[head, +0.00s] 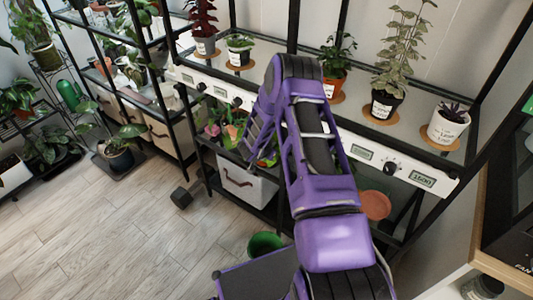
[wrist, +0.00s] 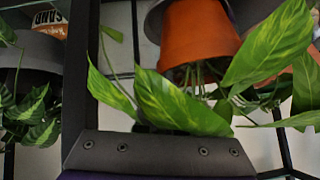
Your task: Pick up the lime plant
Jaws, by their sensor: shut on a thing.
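A leafy plant with green leaves streaked yellow-lime, which I take as the lime plant (wrist: 180,105), fills the middle of the wrist view, directly in front of my gripper (wrist: 155,150). That view is upside down. An orange pot (wrist: 198,35) is above these leaves, with stems at its rim; I cannot tell for sure that the nearest leaves grow from it. My gripper is shut on the plant, but leaves hide the contact. In the head view my arm reaches the lower shelf, where leafy plants (head: 228,130) show; the gripper itself is hidden behind the arm.
The upper shelf (head: 280,78) bears several potted plants on round cork mats, including a white pot (head: 447,126) at the right. A light grey bin (head: 240,185) stands under the lower shelf. A green pot (head: 265,245) is near my arm. The wooden floor at left is mostly clear.

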